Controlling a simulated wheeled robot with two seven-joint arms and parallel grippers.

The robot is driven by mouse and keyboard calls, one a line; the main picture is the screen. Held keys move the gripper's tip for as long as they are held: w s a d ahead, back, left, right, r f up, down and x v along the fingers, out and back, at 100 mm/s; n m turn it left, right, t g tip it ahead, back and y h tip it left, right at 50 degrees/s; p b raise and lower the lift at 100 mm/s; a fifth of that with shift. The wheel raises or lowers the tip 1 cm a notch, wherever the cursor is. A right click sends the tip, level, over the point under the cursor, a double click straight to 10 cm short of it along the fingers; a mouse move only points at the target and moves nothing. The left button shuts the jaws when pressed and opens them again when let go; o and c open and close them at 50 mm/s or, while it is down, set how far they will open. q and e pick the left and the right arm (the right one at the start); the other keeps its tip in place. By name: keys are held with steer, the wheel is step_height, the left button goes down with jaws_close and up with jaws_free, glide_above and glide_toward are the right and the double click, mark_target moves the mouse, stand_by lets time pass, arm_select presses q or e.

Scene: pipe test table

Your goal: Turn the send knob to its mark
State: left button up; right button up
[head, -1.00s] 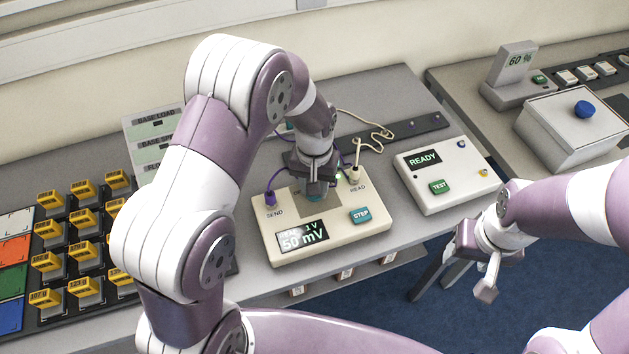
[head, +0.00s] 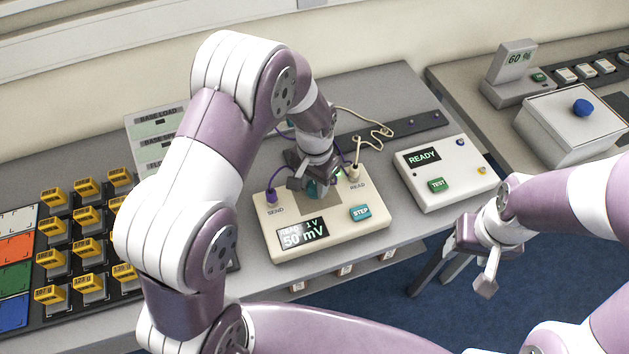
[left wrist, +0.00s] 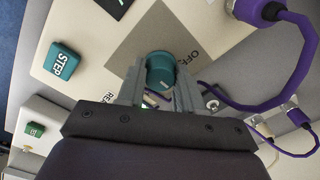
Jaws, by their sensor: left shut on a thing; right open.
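A teal knob (head: 316,190) stands on a grey square patch of the cream meter box (head: 345,240). It also shows in the left wrist view (left wrist: 160,70), where a partly hidden label beginning "OFF" is printed beside it. My left gripper (head: 309,184) comes down from above and is shut on this knob, one finger on each side. In the left wrist view its fingers (left wrist: 156,88) flank the knob. The knob's mark cannot be made out. The box's display (head: 302,234) reads 50 mV. My right gripper (head: 478,262) is open and empty, off the table's front edge.
A purple plug (head: 271,196) at SEND and a cream plug (head: 354,173) at READ stand close to my left gripper, with loose cables behind. A teal STEP button (head: 360,213) sits to the right. A READY box (head: 445,175) stands further right.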

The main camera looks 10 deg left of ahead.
mark_target(315, 184)
arm_select(q)
steer(key=shift+w+r, duration=0.1)
steer(key=shift+w, duration=0.1)
steer(key=o, duration=1)
steer(key=shift+o, duration=0.2)
step_height(315, 184, up, 13)
steer(key=b, duration=0.1)
steer(key=shift+f+b, duration=0.2)
steer(key=shift+b, duration=0.15)
steer(key=shift+s, duration=0.1)
